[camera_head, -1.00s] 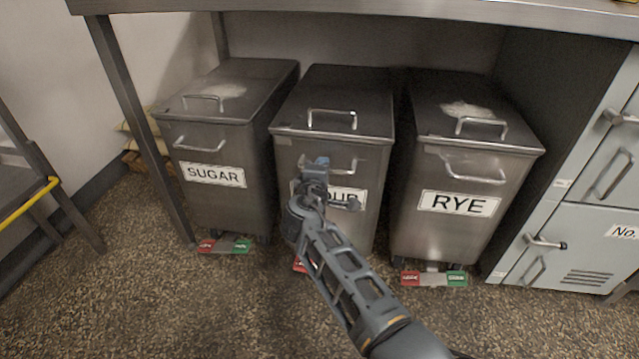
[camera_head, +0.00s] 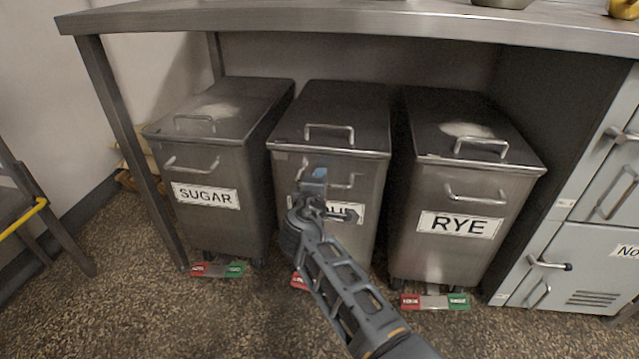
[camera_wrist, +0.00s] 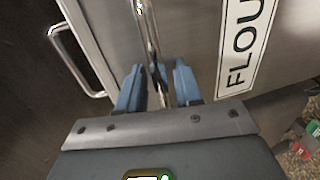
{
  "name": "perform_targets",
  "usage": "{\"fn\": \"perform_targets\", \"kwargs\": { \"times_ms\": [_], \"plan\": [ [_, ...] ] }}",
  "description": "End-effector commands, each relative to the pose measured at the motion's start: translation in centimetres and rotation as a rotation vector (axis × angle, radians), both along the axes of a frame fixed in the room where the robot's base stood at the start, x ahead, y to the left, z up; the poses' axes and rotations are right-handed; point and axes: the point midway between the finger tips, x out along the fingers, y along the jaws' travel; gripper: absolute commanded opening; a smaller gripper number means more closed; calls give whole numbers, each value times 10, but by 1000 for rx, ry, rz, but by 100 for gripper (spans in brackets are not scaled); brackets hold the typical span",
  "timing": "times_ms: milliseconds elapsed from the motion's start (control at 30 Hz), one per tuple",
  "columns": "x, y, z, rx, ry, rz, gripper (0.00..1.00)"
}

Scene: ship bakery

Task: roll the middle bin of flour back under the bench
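The middle bin (camera_head: 290,195) is a dark metal box labelled FLOUR, partly under the bench (camera_head: 330,22). Its lid (camera_head: 345,105) is closed. My gripper (camera_head: 316,178) is at the front handle (camera_head: 343,186) of this bin. In the wrist view my gripper (camera_wrist: 158,78) has its blue fingers apart, on either side of the bar of the front handle (camera_wrist: 149,35), with gaps showing. The FLOUR label (camera_wrist: 246,45) is to the right there. A red pedal (camera_head: 299,282) shows at the bin's foot; my arm hides the rest.
The SUGAR bin (camera_head: 205,165) stands left and the RYE bin (camera_head: 465,185) right, close to the middle bin. Both have red and green floor pedals. A bench leg (camera_head: 125,140) is at left, grey lockers (camera_head: 575,265) at right. Speckled floor (camera_head: 150,310) is open in front.

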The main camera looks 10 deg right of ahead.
Motion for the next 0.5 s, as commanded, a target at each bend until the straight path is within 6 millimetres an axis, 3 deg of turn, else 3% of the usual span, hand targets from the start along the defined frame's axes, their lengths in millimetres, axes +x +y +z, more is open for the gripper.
{"fn": "perform_targets", "kwargs": {
  "times_ms": [267, 500],
  "plan": [
    [-4, 2, 1, -1, 0, 1, 35],
    [-25, 10, 7, -1, 1, 2, 35]
  ]
}}
